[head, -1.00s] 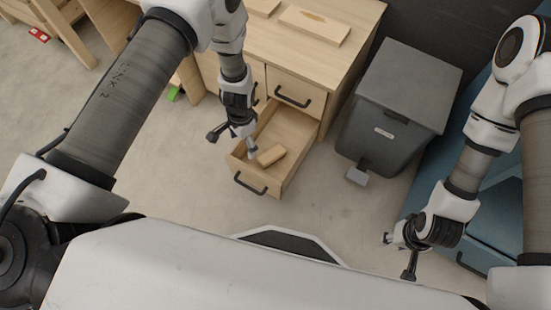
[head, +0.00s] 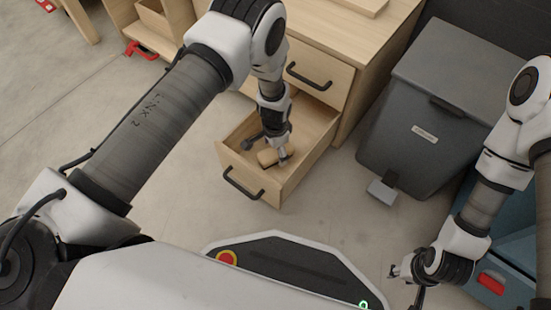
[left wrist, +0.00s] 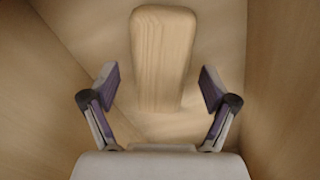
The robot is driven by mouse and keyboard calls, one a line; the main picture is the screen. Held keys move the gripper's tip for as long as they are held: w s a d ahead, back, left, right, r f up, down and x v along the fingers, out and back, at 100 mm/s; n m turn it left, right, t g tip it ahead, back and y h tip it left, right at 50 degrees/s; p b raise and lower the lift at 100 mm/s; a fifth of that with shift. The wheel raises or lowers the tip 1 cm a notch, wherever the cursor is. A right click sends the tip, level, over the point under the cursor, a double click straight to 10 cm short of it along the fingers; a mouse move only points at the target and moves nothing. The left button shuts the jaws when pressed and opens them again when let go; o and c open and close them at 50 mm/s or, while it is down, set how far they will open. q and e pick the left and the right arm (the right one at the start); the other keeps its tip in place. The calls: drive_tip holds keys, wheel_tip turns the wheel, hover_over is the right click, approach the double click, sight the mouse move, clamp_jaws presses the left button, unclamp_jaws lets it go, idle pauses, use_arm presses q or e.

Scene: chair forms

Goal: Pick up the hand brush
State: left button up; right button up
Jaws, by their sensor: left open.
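The hand brush (head: 267,157) shows as a pale wooden block with a rounded end, lying in the open drawer (head: 285,187). No bristles show. In the left wrist view the brush (left wrist: 162,60) lies lengthwise ahead, with its near end between the fingertips. My left gripper (head: 267,150) reaches down into the drawer from above. In the left wrist view this gripper (left wrist: 162,88) is open, with a gap on each side of the brush. My right gripper (head: 405,284) hangs at the lower right, fingers apart and empty, far from the drawer.
The wooden cabinet (head: 370,50) stands behind the drawer, with a shut drawer above it. A grey bin (head: 430,120) with a pedal stands to the right. A blue cabinet (head: 515,245) is at the far right. The drawer walls (left wrist: 285,90) enclose the gripper closely. Floor in front is clear.

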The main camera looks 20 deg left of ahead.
use_arm(q)
drive_tip(key=shift+f, duration=0.7)
drive_tip(key=shift+r, duration=0.2)
drive_tip(key=c, duration=1.4)
wheel_tip(320, 180, up, 10)
drive_tip(key=p, duration=0.7)
drive_tip(key=shift+r, duration=0.15)
drive_tip(key=shift+c, duration=0.2)
use_arm(e)
wheel_tip(320, 180, up, 6)
drive_tip(key=shift+s+f, duration=0.15)
